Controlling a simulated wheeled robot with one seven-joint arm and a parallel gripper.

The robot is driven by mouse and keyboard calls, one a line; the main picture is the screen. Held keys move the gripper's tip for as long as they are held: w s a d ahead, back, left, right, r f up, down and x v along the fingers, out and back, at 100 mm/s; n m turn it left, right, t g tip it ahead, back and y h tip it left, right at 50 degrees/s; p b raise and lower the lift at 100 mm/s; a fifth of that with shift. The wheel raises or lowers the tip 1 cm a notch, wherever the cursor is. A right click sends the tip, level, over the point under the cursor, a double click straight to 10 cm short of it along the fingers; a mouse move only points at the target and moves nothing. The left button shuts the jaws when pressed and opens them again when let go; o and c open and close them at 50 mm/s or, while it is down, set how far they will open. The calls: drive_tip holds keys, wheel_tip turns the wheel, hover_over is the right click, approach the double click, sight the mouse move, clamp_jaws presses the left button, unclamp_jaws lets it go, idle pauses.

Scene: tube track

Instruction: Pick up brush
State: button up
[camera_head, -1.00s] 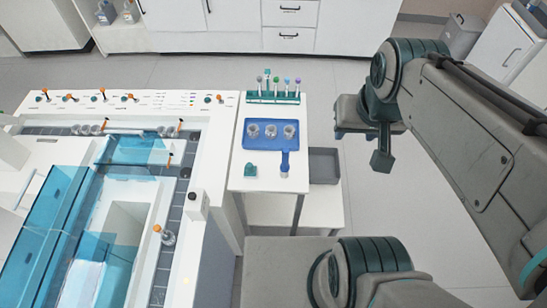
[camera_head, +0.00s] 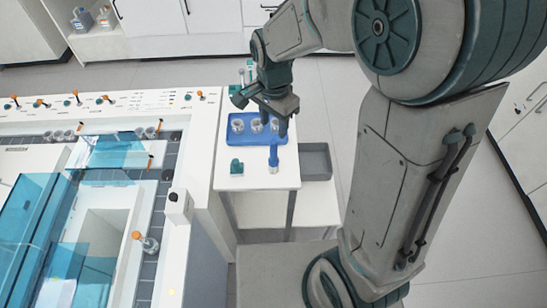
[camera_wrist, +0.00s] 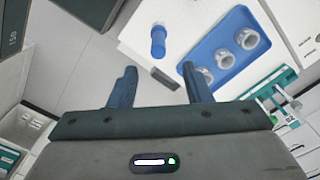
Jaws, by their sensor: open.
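No object shows plainly as a brush. A short blue cylinder (camera_head: 273,160) stands near the front right of the white table; it also shows in the wrist view (camera_wrist: 158,42), apart from the blue tray. A teal rack (camera_wrist: 282,80) holding several slim items is at the right of the wrist view; in the head view my arm mostly hides it. My gripper (camera_head: 262,112) hangs over the back of the blue tray. In the wrist view my gripper (camera_wrist: 158,76) has its two fingers wide apart with nothing between them.
The blue tray (camera_head: 240,125) holds three clear cups. A small teal block (camera_head: 236,167) sits in front of it. A grey bin (camera_head: 315,160) adjoins the table's right side. A large white machine (camera_head: 200,150) with blue transparent covers stands left.

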sight(274, 140)
wheel_tip(274, 140, down, 7)
drive_tip(key=shift+r, duration=0.15)
drive_tip(key=shift+s+f+p, duration=0.2)
drive_tip(key=shift+f+p, duration=0.25)
drive_tip(key=shift+f, duration=2.25)
clamp_jaws()
